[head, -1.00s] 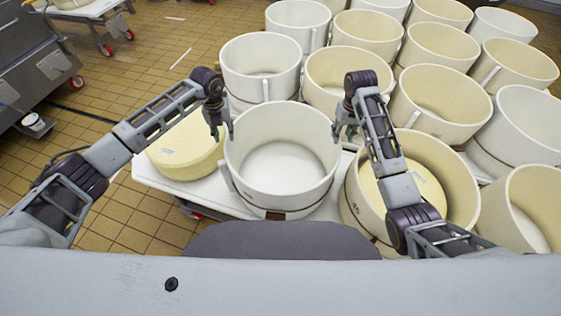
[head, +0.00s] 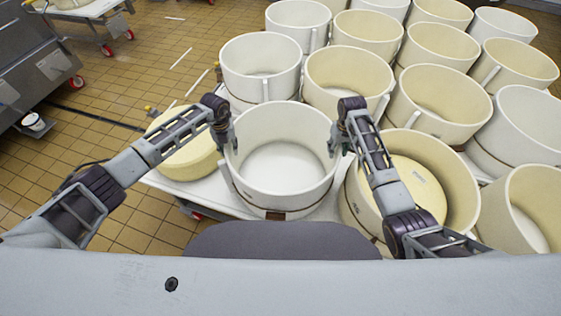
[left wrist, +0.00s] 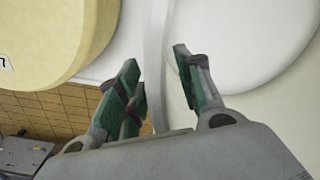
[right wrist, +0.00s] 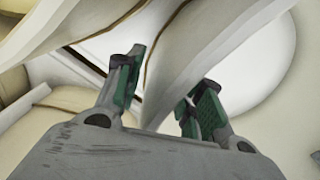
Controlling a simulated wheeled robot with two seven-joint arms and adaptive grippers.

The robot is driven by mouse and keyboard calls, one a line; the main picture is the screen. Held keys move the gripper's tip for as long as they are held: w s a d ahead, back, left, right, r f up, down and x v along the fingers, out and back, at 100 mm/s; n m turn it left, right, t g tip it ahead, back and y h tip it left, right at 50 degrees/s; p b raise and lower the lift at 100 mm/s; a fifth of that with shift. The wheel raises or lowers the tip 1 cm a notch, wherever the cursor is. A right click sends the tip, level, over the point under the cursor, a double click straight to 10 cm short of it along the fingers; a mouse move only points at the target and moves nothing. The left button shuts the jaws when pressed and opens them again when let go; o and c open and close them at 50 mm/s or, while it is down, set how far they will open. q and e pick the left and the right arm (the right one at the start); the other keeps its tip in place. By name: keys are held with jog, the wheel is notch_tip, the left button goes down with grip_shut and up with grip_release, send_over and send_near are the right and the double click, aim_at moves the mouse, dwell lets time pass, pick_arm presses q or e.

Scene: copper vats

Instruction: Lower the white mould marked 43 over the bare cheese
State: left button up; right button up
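The white mould (head: 283,196) is an empty, open-topped tub in the middle of the head view; no number is readable on it. The bare cheese (head: 172,168), a pale yellow wheel, lies to its left, partly hidden by my left arm. In the left wrist view the cheese (left wrist: 45,35) shows part of a label. My left gripper (head: 228,140) is at the mould's left rim. Its open fingers (left wrist: 157,60) stand on both sides of the wall. My right gripper (head: 338,142) is at the right rim, its open fingers (right wrist: 172,70) also astride a wall.
A cream mould (head: 462,182) holding a cheese (head: 425,180) stands close on the right. Several more moulds crowd behind and to the right. A white table surface (head: 215,197) shows around the mould and cheese. Tiled floor (head: 125,205) lies open at left.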

jog(key=shift+c, duration=0.2)
pick_arm(q)
grip_shut()
pick_arm(e)
grip_shut()
pick_arm(q)
jog(key=shift+w, duration=0.1)
pick_arm(e)
jog(key=shift+r, duration=0.1)
